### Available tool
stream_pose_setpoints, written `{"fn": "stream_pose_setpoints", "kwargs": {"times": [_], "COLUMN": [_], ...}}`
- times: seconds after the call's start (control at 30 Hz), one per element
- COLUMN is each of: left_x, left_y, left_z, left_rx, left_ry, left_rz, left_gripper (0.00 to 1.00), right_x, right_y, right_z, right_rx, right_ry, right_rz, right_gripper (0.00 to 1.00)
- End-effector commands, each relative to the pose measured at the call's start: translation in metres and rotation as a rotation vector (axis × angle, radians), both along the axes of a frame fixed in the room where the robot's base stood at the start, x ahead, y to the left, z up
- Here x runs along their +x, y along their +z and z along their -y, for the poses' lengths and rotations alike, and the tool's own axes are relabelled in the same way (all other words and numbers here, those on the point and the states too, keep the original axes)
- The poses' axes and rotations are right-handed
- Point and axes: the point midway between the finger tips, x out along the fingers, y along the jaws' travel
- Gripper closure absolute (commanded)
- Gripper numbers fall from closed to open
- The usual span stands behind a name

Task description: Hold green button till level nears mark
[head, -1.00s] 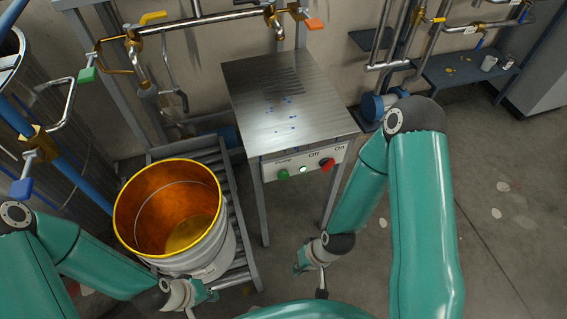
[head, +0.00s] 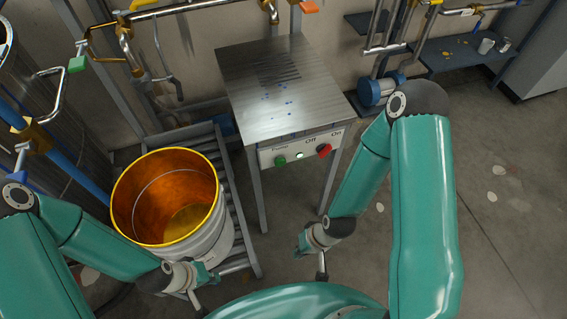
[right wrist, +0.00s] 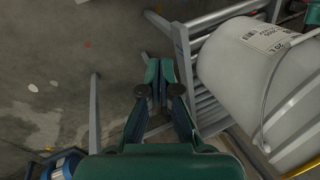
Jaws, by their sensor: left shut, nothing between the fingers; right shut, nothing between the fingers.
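The green button (head: 280,161) sits at the left of the control panel on the front of a steel table. A lit white lamp (head: 300,155) and a red switch knob (head: 324,150) are beside it. The yellow-rimmed drum (head: 208,245) stands left of the table; its orange inside has a thin pale line (head: 150,184) and a yellowish bottom or liquid surface (head: 188,222). My left gripper (head: 212,278) is shut and empty in front of the drum. My right gripper (head: 302,246) is shut, empty and below the panel, apart from the button; it also shows in the right wrist view (right wrist: 160,72).
The steel table (head: 285,85) stands against the wall. The drum rests on a roller conveyor (head: 243,237). Pipes with an orange valve handle (head: 309,7) and a green one (head: 77,64) run above. A blue motor (head: 378,90) lies right of the table. The right floor is mostly clear.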

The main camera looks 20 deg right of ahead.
Motion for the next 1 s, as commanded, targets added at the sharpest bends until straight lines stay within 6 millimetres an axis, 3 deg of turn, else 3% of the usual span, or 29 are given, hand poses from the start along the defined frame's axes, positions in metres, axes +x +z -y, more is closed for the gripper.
{"fn": "stream_pose_setpoints", "kwargs": {"times": [0.17,0.27,0.5,0.6,0.7,0.83,1.0], "left_x": [0.0,0.0,0.0,0.0,0.0,0.0,0.0], "left_y": [-0.003,-0.014,-0.067,-0.091,-0.111,-0.129,-0.136], "left_z": [0.0,0.0,0.0,0.0,0.0,0.0,0.0], "left_rx": [0.0,0.0,0.0,0.0,0.0,0.0,0.0], "left_ry": [0.0,0.0,0.0,0.0,0.0,0.0,0.0], "left_rz": [0.0,0.0,0.0,0.0,0.0,0.0,0.0], "left_gripper": [1.0,1.0,1.0,1.0,1.0,1.0,1.0], "right_x": [0.003,0.017,0.095,0.124,0.138,0.139,0.134], "right_y": [-0.002,-0.01,-0.023,-0.011,0.007,0.032,0.051], "right_z": [0.001,0.007,0.024,0.028,0.031,0.032,0.033], "right_rx": [0.002,0.013,0.126,0.216,0.321,0.445,0.536], "right_ry": [-0.001,0.001,0.015,0.029,0.052,0.085,0.114], "right_rz": [0.014,0.078,0.476,0.681,0.856,1.012,1.098], "right_gripper": [1.0,1.0,1.0,1.0,1.0,1.0,1.0]}}
